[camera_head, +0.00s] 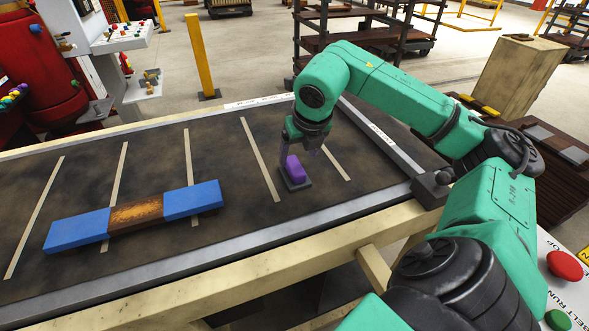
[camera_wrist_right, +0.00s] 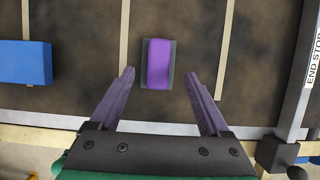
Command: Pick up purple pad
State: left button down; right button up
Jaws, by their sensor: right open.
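The purple pad (camera_head: 295,168) rests on a small dark grey plate (camera_head: 303,184) on the dark belt, right of centre in the head view. In the right wrist view the purple pad (camera_wrist_right: 158,64) lies ahead of the fingertips and midway between them, with the grey plate (camera_wrist_right: 146,80) showing around it. My right gripper (camera_head: 302,148) is above and just behind the pad. In the right wrist view my right gripper (camera_wrist_right: 160,78) is open and empty, its two purple fingers spread apart. My left gripper is not in view.
Two blue blocks (camera_head: 77,231) (camera_head: 193,200) with a rusty brown block (camera_head: 136,214) between them lie on the belt (camera_head: 225,170) at left. A metal rail and an end stop (camera_wrist_right: 312,60) edge the belt. The belt around the pad is clear.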

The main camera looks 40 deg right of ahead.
aim_at(295, 165)
jog(key=p+x, duration=0.2)
jog(key=x, duration=0.2)
jog(key=shift+a, duration=0.15)
jog(key=shift+w+f, duration=0.2)
jog(key=shift+f, duration=0.35)
grip_shut()
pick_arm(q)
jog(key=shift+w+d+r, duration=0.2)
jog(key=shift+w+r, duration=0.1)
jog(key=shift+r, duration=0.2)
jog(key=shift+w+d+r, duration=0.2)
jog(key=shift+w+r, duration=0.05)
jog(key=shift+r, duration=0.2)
pick_arm(e)
jog(key=shift+r, duration=0.1)
